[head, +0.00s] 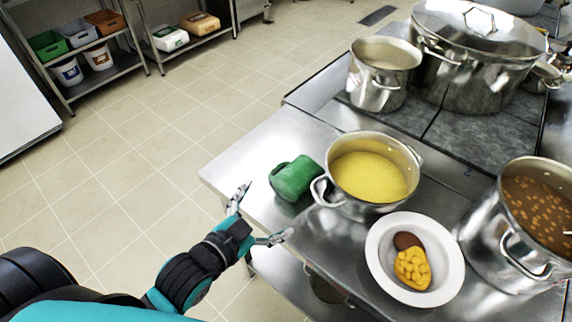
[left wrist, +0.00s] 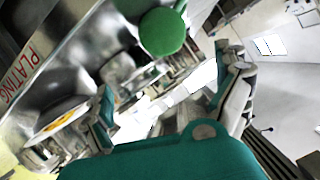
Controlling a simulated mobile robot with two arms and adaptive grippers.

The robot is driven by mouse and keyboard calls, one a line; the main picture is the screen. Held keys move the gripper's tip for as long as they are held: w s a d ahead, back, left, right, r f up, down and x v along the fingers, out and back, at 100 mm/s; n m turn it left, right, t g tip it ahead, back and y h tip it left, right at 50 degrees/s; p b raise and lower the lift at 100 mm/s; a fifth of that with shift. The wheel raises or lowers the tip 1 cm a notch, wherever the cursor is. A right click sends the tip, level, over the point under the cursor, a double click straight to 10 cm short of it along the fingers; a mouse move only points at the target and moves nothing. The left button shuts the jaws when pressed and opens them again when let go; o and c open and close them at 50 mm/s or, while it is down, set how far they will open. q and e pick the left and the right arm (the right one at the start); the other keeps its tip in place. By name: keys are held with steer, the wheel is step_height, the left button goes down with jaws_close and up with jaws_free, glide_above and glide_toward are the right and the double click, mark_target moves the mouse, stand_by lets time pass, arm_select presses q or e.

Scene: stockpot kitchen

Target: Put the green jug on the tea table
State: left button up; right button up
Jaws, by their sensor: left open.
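The green jug (head: 297,177) is on the steel counter (head: 245,158), close to its left corner and beside a pot of yellow food. It also shows in the left wrist view (left wrist: 163,32), beyond the fingers. My left gripper (head: 260,215) is open and empty at the counter's near left edge. Its two fingers are spread toward the jug but apart from it; they also show in the left wrist view (left wrist: 165,100). I cannot make out a tea table in either view. My right gripper is not in view.
The yellow-filled pot (head: 368,177) stands right of the jug. A white bowl of food (head: 378,255) and a pot of brown stew (head: 535,210) are nearer right. Large steel pots (head: 378,85) stand behind. Shelves (head: 105,83) stand far left; tiled floor (head: 130,160) is clear between.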

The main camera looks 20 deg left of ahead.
mark_target(294, 179)
arm_select(q)
steer(key=shift+y, duration=0.4)
steer(key=x, duration=0.3)
steer(key=a+p+x, duration=0.1)
steer(key=x, duration=0.2)
steer(key=p+x, duration=0.1)
steer(key=x, duration=0.2)
steer(key=shift+w+a, duration=0.15)
steer(key=shift+w, duration=0.25)
steer(key=x, duration=0.1)
steer(key=p+x, duration=0.1)
steer(key=x, duration=0.3)
steer(key=shift+d+p, duration=0.35)
steer(key=shift+w+d+f, duration=0.1)
steer(key=shift+w+f, duration=0.2)
steer(key=shift+w, duration=0.15)
steer(key=c, duration=1.2)
steer(key=shift+c, duration=0.8)
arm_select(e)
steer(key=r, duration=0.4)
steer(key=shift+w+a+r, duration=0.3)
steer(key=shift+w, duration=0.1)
arm_select(q)
steer(key=shift+r, duration=0.15)
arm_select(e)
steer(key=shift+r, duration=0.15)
